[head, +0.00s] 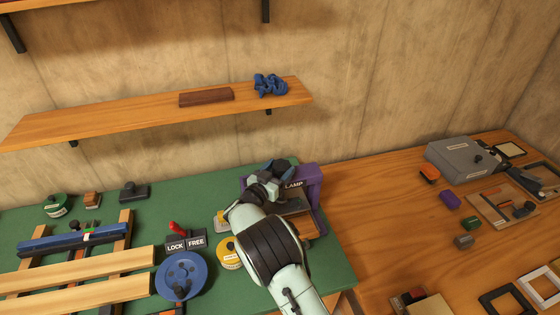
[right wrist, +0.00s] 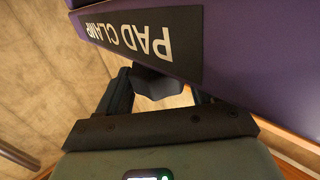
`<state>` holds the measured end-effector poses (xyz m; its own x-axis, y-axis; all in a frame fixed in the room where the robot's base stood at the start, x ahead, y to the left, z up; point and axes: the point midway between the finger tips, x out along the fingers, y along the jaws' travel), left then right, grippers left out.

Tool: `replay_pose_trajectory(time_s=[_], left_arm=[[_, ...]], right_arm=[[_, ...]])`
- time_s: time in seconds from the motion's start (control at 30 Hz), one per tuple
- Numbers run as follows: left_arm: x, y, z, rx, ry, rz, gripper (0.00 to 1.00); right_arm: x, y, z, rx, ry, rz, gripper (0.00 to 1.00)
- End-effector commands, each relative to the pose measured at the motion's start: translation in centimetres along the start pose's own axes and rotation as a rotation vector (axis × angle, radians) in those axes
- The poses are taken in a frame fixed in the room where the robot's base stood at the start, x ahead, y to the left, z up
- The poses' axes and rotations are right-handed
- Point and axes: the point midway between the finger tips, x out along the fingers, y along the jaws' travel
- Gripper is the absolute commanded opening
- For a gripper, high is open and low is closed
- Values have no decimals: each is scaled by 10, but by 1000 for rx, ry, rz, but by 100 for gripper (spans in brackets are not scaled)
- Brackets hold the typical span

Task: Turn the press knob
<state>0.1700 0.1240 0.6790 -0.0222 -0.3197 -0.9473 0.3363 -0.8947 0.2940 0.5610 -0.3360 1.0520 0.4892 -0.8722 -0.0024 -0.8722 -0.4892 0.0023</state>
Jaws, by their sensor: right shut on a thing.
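The purple press (head: 311,196) stands near the right end of the green worktop, its label partly reading "LAMP" beside my arm. In the right wrist view the purple press body (right wrist: 235,60) fills the top, with "PAD CLAMP" upside down. The dark press knob (right wrist: 153,84) shows below that label. My right gripper (head: 270,176) is at the top of the press, its arm hiding much of the press front. In the right wrist view my right gripper (right wrist: 160,92) has its fingers on either side of the knob, shut on it. My left gripper is not in view.
A blue handwheel (head: 181,268), a LOCK/FREE plate (head: 186,243) with a red-tipped lever and a yellow round tin (head: 228,254) stand left of my arm. A shelf (head: 150,115) spans the wall above. The wooden table (head: 370,215) right of the press is clear nearby.

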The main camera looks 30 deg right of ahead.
Motion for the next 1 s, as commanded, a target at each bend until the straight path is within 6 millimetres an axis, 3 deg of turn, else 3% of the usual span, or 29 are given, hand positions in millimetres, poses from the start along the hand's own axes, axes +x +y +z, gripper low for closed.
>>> replay_pose_trajectory(time_s=[0.4, 0.93, 0.97, 1.0], left_arm=[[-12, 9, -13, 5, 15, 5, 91], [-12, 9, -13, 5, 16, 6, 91], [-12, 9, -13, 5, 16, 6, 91], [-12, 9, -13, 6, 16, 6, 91]], right_arm=[[1, -6, -3, 7, 7, 168, 37], [1, -5, -4, 7, 8, 189, 37], [1, -5, -4, 7, 8, 189, 77], [1, -5, -3, 7, 7, 189, 90]])
